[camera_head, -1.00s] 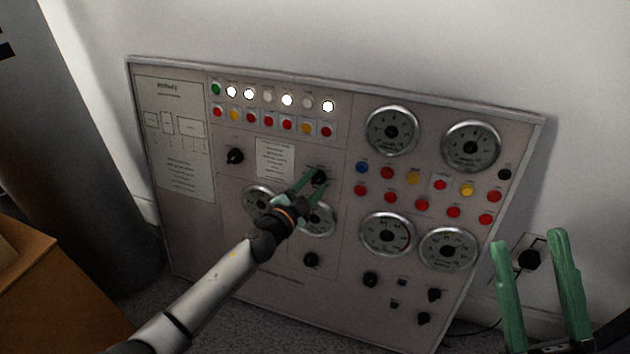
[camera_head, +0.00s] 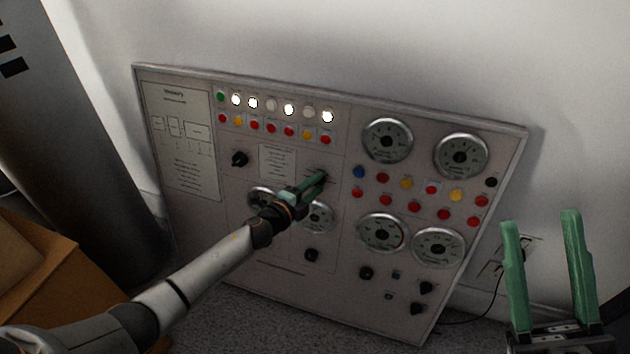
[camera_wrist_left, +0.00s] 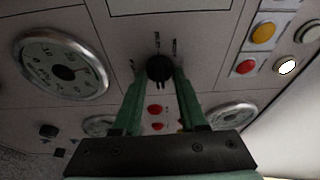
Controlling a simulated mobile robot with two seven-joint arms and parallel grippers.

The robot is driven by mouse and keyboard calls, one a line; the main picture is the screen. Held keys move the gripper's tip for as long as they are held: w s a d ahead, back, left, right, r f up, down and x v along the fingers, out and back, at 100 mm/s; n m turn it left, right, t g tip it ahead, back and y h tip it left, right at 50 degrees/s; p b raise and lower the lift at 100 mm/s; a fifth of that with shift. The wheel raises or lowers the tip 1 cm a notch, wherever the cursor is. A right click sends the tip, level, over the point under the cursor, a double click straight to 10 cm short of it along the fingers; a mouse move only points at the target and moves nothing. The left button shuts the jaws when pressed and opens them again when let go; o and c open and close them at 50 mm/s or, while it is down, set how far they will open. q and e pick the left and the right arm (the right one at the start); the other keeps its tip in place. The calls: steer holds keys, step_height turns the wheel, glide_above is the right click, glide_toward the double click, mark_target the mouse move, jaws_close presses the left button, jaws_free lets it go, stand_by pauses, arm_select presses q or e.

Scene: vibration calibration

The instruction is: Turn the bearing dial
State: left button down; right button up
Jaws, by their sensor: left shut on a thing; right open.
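A large grey control panel (camera_head: 190,225) leans against the wall. My left gripper (camera_head: 319,178) is at the panel's middle, just above two round gauges. Its green fingers are shut on a small black dial (camera_wrist_left: 159,68), one finger on each side, as the left wrist view shows. In the head view the fingers mostly cover this dial. Small printed marks surround it, too small to read. My right gripper (camera_head: 542,220) is open and empty at the lower right, away from the panel.
Other black knobs sit on the panel, one at upper left (camera_head: 240,159) and one below the gauges (camera_head: 311,255). Buttons, lit lamps and large gauges (camera_head: 381,233) fill the rest. A cardboard box (camera_head: 50,275) stands at lower left; a wall socket (camera_head: 497,268) is behind the right gripper.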

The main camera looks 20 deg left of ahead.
arm_select(q)
steer(key=shift+m, duration=0.3)
arm_select(e)
steer(key=shift+d+r, duration=0.1)
steer(key=shift+r, duration=0.15)
arm_select(q)
steer(key=shift+c, duration=2.3)
jaws_free()
steer(key=shift+s, duration=0.25)
steer(key=p+v, duration=0.2)
steer(key=v, duration=0.2)
steer(key=shift+s+a+r, duration=0.1)
steer(key=p, duration=0.2)
glide_toward(317, 185)
steer(key=shift+v, duration=1.65)
arm_select(e)
steer(key=w+f+m+g+h, duration=0.1)
steer(key=w+f+m+h, duration=0.2)
steer(key=f, duration=0.4)
steer(key=w+d+f+m+g+h, duration=0.1)
steer(key=w+f+m+g+h, duration=0.1)
steer(key=w+f+m+h, duration=0.2)
steer(key=shift+d+f+g+h, duration=0.3)
steer(key=shift+f+h, duration=0.9)
steer(key=shift+f, duration=0.6)
